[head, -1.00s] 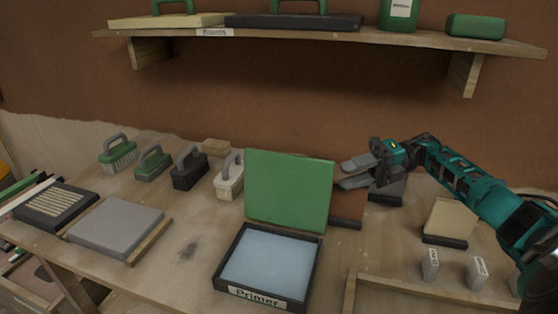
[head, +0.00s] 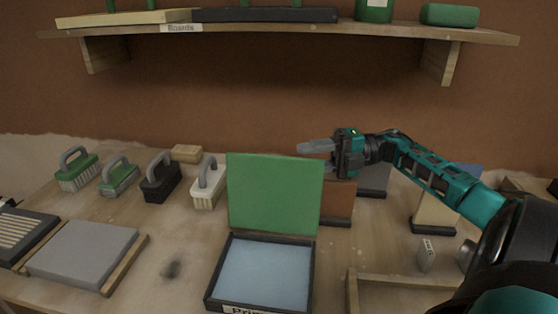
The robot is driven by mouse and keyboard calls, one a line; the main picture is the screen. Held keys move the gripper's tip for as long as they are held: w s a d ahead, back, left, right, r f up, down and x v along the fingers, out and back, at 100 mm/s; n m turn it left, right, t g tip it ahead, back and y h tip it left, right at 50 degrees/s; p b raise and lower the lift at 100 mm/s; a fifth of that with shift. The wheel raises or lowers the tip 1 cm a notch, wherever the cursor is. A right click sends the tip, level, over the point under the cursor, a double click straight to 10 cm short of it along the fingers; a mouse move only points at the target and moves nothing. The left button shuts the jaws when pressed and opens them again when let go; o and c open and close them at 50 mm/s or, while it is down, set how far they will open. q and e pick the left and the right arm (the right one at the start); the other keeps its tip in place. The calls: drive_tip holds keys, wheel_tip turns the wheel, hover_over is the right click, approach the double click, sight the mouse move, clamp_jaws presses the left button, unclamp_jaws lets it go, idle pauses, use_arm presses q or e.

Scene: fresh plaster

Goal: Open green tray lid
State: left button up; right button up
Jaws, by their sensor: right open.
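The green lid (head: 275,192) stands upright at the back edge of the black tray (head: 311,277), so the tray is open. A pale blue pad or fill (head: 263,272) shows inside, and the "Primer" label on the front is cut by the picture's bottom edge. My right gripper (head: 318,154) is open and empty, with its fingers pointing left. In the picture it sits at the lid's upper right corner; I cannot tell whether it touches the lid. My left gripper is not in view.
Several brushes, one a white-bristled brush (head: 207,184), stand left of the tray. A grey slab (head: 82,250) lies further left. Behind and right of the lid are a brown block (head: 338,202) and a beige block (head: 434,210). A wall shelf (head: 290,25) hangs above.

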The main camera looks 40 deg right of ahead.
sight(280, 162)
drive_tip(key=x, duration=0.6)
drive_tip(key=shift+w+a, duration=0.15)
drive_tip(key=shift+a, duration=0.1)
clamp_jaws()
idle(0.3)
